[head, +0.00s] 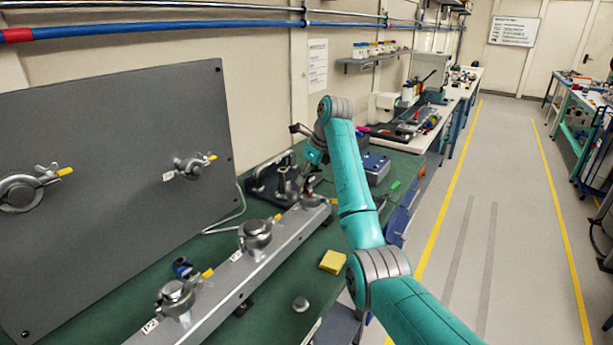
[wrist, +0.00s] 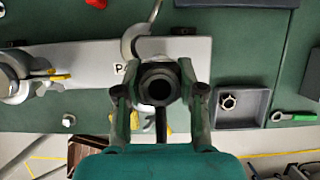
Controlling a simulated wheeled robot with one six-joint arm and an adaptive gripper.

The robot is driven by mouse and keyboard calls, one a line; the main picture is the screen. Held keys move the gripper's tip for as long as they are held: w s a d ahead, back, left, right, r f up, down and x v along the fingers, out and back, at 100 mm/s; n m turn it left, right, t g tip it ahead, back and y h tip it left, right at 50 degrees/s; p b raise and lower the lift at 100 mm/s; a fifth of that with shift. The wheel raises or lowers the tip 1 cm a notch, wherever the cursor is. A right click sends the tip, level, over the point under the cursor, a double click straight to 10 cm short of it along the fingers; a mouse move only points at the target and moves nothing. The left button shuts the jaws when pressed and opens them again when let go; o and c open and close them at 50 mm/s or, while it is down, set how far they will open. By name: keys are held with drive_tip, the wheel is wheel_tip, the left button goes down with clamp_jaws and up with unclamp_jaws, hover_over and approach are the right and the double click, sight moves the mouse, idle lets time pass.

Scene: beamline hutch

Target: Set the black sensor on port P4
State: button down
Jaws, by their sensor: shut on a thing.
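My gripper (wrist: 158,82) is shut on the black sensor (wrist: 160,89), a dark round body with a hole in its middle. It is over the far end of the grey rail (wrist: 85,62), next to a label whose first letter reads P; the rest is hidden. An open clamp (wrist: 137,38) lies beside the sensor at that port. The port itself is hidden under the sensor, so I cannot tell whether they touch. In the head view my gripper (head: 303,185) is at the far end of the rail (head: 215,285), partly behind my arm.
Two nearer ports on the rail carry clamped fittings (head: 257,234) (head: 175,296). A grey panel (head: 110,190) stands at left. A yellow block (head: 333,261) and a round metal piece (head: 300,304) lie on the green bench. A grey tray (wrist: 242,106) holds a nut, beside a green-handled tool (wrist: 295,116).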

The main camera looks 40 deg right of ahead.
drive_tip(key=c, duration=0.6)
unclamp_jaws()
